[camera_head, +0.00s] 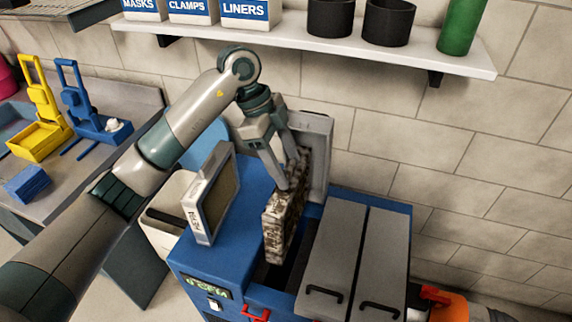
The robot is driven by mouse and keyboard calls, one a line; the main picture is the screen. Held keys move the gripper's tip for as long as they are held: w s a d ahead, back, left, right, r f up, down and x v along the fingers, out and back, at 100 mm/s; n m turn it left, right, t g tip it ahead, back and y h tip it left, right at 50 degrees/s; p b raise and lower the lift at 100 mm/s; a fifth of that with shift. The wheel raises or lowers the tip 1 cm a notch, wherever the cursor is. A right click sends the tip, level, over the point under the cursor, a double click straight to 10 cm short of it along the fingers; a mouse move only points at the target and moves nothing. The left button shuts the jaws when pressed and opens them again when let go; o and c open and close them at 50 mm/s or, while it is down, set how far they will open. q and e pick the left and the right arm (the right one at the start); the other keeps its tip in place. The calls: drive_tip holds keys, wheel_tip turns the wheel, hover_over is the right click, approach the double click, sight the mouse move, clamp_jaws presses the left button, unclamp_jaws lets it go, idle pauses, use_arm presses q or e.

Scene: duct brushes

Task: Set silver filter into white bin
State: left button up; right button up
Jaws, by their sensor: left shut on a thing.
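My left gripper (291,172) is shut on the top of a thin, upright filter (283,222) with a grimy, speckled grey-brown face. The filter is above or partly in the dark slot of the blue machine (193,262); I cannot tell whether its lower edge is clear. A clean filter with a pale silver frame and label (192,205) stands upright on the machine top, left of the held one. The white bin (163,237) stands left of the machine, partly hidden by my arm and the machine. My right gripper is not in view.
A raised grey lid (320,150) stands behind the held filter. Grey panels with black handles (335,250) cover the machine's right side. A wall shelf (330,40) holds labelled boxes and cups. A grey table (75,185) at left carries yellow and blue items.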

use_arm(q)
drive_tip(key=shift+r+p, duration=1.65)
drive_tip(key=shift+r, duration=0.95)
drive_tip(key=shift+w+d+r+p, duration=0.1)
drive_tip(key=shift+w+r+p, duration=0.1)
drive_tip(key=shift+r+p, duration=0.35)
drive_tip(key=shift+w+r+p, duration=0.2)
drive_tip(key=shift+r+p, duration=0.15)
drive_tip(key=shift+r, duration=0.4)
clamp_jaws()
wheel_tip(320, 180, up, 11)
drive_tip(key=p, duration=0.6)
drive_tip(key=shift+s+p, duration=0.4)
